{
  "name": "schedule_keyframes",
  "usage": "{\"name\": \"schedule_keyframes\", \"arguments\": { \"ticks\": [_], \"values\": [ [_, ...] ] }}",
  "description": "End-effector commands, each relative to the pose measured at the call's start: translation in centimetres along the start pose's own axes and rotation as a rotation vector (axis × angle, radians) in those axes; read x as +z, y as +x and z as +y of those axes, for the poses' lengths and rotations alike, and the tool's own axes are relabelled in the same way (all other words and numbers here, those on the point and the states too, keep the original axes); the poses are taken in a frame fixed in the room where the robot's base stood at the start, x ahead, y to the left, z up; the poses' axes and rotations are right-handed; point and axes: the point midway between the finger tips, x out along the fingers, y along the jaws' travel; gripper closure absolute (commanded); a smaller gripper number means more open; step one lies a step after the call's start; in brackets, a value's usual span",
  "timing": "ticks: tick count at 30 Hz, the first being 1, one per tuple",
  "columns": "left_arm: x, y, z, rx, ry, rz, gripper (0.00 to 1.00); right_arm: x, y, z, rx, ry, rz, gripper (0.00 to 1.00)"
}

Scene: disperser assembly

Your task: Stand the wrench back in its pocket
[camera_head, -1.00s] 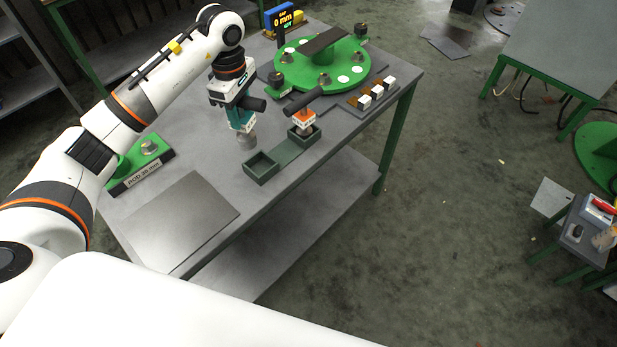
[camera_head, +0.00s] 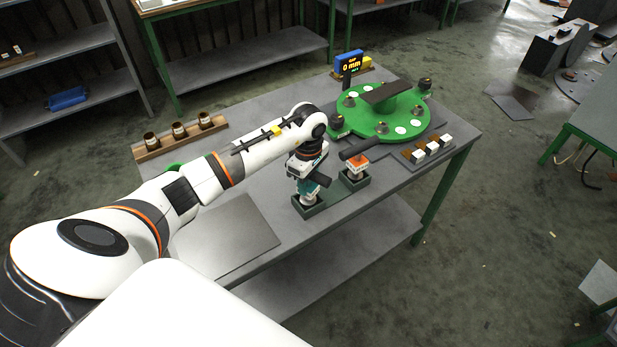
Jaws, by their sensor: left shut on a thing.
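My left gripper (camera_head: 301,172) comes in from the left and is shut on the upper part of a teal wrench (camera_head: 319,181). The wrench is upright, its grey lower end at the left pocket of the dark green two-pocket holder (camera_head: 330,202). I cannot tell whether the end rests on the pocket floor. The gripper hides part of the wrench. My right gripper is not in view.
Small white blocks (camera_head: 432,148) sit in a rack to the right. A wooden rack of cups (camera_head: 180,137) is at the left. A flat grey plate (camera_head: 228,238) lies in front.

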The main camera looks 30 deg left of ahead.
Motion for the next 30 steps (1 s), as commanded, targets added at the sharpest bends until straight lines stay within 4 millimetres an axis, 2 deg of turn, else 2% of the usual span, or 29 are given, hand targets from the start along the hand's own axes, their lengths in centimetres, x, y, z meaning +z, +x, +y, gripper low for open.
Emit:
{"name": "schedule_keyframes", "arguments": {
  "ticks": [10,11,14,26,30],
  "values": [
    [0.0,0.3,-0.1,-0.005,0.001,0.000,0.97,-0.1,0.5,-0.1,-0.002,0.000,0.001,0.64],
    [0.0,0.2,-0.1,-0.002,0.001,0.000,0.55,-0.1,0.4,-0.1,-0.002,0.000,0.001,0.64],
    [0.0,0.2,-0.1,-0.002,0.001,0.000,0.39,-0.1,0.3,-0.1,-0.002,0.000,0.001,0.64],
    [0.0,-0.4,-0.1,-0.004,0.000,0.000,0.39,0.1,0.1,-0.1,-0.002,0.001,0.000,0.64],
    [0.1,-2.5,-0.2,-0.009,0.002,-0.003,0.39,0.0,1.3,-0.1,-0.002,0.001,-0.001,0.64]
  ]
}}
